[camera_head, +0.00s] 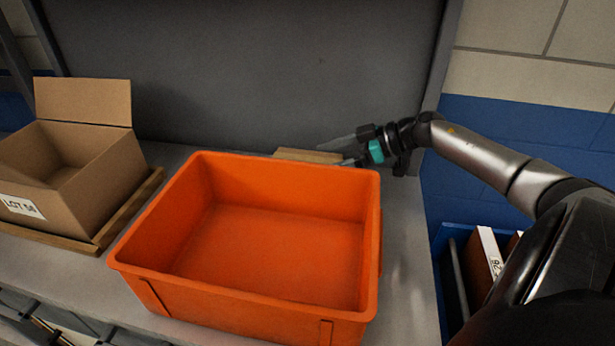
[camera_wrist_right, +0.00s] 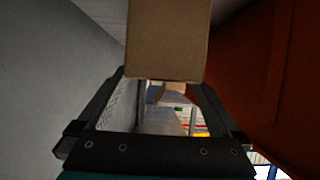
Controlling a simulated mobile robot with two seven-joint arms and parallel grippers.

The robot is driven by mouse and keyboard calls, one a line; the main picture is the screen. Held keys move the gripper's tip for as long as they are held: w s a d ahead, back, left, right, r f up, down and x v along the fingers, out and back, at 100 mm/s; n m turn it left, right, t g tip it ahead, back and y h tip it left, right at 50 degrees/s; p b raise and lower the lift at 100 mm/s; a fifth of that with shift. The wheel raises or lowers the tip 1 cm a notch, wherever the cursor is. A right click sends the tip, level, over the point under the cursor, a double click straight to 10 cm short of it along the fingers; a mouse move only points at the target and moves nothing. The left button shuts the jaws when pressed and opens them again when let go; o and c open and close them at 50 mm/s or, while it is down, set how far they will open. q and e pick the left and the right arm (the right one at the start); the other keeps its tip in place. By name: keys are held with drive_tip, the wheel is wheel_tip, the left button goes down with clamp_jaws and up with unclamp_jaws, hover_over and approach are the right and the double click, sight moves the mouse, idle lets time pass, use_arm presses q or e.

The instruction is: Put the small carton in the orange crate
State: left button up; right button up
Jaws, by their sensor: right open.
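The orange crate (camera_head: 285,248) stands empty and open on the grey bench. The small carton (camera_head: 308,156) is plain brown and sits behind the crate's far rim, which hides most of it. My right gripper (camera_head: 340,151) comes in from the right, behind the crate's far right corner, with its fingers pointing left at the carton. In the right wrist view the carton (camera_wrist_right: 168,40) is straight ahead, at the tips of the open fingers (camera_wrist_right: 164,80). I cannot tell whether the fingers touch it. The crate's orange wall (camera_wrist_right: 262,60) is close on the right there. My left gripper is out of view.
An open cardboard box (camera_head: 75,195) with a LOT label stands on a wooden tray (camera_head: 128,212) at the left. A grey panel (camera_head: 250,75) rises behind the bench. A blue bin (camera_head: 452,237) with binders is at the right. The bench (camera_head: 405,270) is clear right of the crate.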

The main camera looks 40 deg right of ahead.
drive_tip(key=shift+b+x, duration=0.6)
drive_tip(key=shift+x, duration=1.6)
drive_tip(key=shift+a+r, duration=0.1)
drive_tip(key=shift+c, duration=0.2)
drive_tip(key=c, duration=1.4)
drive_tip(key=shift+o, duration=0.2)
wheel_tip(320, 180, up, 20)
drive_tip(key=p, duration=0.4)
drive_tip(key=shift+p, duration=0.35)
